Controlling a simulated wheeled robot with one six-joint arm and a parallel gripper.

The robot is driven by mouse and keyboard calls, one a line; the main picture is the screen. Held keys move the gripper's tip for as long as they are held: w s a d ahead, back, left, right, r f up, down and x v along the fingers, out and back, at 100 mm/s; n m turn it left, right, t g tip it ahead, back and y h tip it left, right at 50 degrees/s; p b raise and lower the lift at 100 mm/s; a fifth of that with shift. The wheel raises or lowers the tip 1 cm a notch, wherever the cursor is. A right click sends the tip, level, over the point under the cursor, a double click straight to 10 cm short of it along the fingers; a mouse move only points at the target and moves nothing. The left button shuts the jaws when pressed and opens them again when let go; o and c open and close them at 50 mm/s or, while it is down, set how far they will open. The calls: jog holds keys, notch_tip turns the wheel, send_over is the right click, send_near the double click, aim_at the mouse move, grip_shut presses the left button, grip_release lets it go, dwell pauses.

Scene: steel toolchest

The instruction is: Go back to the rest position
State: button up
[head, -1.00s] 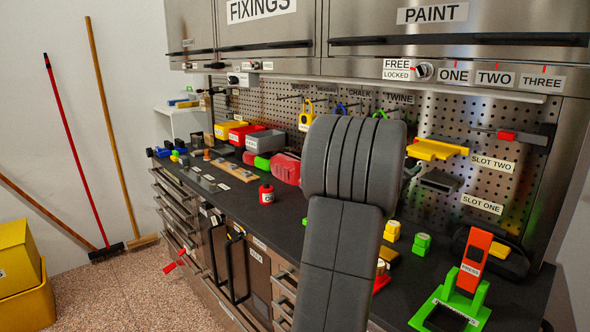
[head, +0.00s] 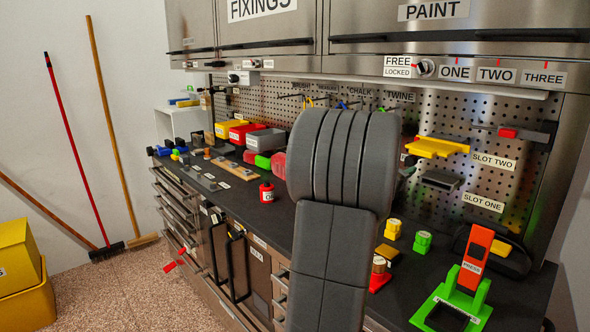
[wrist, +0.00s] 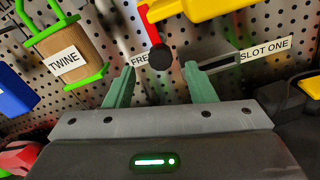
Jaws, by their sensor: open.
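My gripper (wrist: 158,88) shows in the wrist view with its two green fingers apart and nothing between them. It faces the pegboard (head: 455,120). In the head view my own dark grey arm stands in the middle and hides the gripper. In the wrist view a yellow holder with a red part (wrist: 185,12) is just above and beyond the fingertips. A dark slotted piece (wrist: 215,62) is beyond the right finger, beside the SLOT ONE label (wrist: 265,49). The twine spool (wrist: 67,52) in its green holder hangs to the left.
On the worktop (head: 300,185) are a red can (head: 266,193), yellow and green blocks (head: 422,242), and a green and orange press (head: 465,280). Cabinets (head: 440,60) overhang the pegboard. A broom (head: 105,130) leans on the left wall. The floor at left is partly clear.

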aim_at(409, 159)
jog(key=b+v, duration=0.1)
jog(key=v, duration=0.8)
jog(key=p+x, duration=0.2)
jog(key=x, duration=1.2)
jog(key=shift+d, duration=0.1)
jog(key=shift+r+p, duration=0.2)
jog(key=shift+p, duration=0.65)
jog(key=shift+r+n+p, duration=0.1)
jog(key=shift+n+p, duration=0.3)
jog(key=shift+p, duration=0.4)
jog(key=shift+n+p, duration=0.3)
jog(key=shift+p, duration=0.55)
jog(key=shift+p, duration=0.85)
